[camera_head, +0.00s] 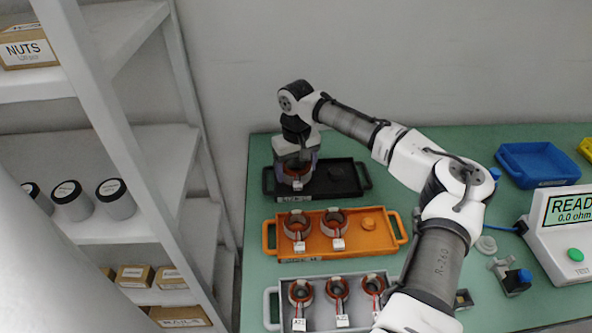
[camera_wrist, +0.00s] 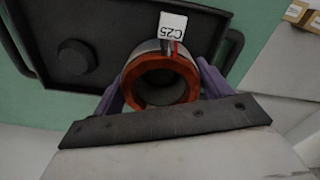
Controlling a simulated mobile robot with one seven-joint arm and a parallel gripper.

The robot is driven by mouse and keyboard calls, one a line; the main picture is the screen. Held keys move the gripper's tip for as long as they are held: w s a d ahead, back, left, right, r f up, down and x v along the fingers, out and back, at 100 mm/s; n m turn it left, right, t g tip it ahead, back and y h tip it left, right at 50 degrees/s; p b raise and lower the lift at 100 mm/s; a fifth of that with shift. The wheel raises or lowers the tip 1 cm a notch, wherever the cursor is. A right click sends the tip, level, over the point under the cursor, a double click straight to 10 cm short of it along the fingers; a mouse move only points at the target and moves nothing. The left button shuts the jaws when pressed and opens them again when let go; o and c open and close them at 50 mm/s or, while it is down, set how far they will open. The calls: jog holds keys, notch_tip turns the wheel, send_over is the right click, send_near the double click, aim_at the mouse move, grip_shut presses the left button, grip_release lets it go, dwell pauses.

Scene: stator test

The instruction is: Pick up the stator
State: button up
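A stator (camera_wrist: 161,82) with an orange-red winding ring and a white tag reading C25 sits between the purple fingers of my gripper (camera_wrist: 163,90) in the wrist view. A finger lies along each side, with no clear gap to the stator. In the head view my gripper (camera_head: 297,164) points down at the left part of the black tray (camera_head: 340,189), with the same stator (camera_head: 297,172) between its fingers. Whether the stator's base touches the tray is hidden. Two stators (camera_head: 297,228) stand in the orange tray (camera_head: 373,246), and three stators (camera_head: 337,289) stand in the grey tray (camera_head: 273,305).
A round knob-like shape (camera_wrist: 77,57) shows on the black tray beside the stator. A test meter (camera_head: 562,230), a blue bin (camera_head: 538,163) and small fixtures (camera_head: 512,276) are at the right of the green table (camera_head: 470,150). A white shelf (camera_head: 150,165) stands left.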

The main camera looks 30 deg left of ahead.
jog(key=c, duration=0.5)
jog(key=shift+c, duration=0.7)
jog(key=shift+r, duration=0.2)
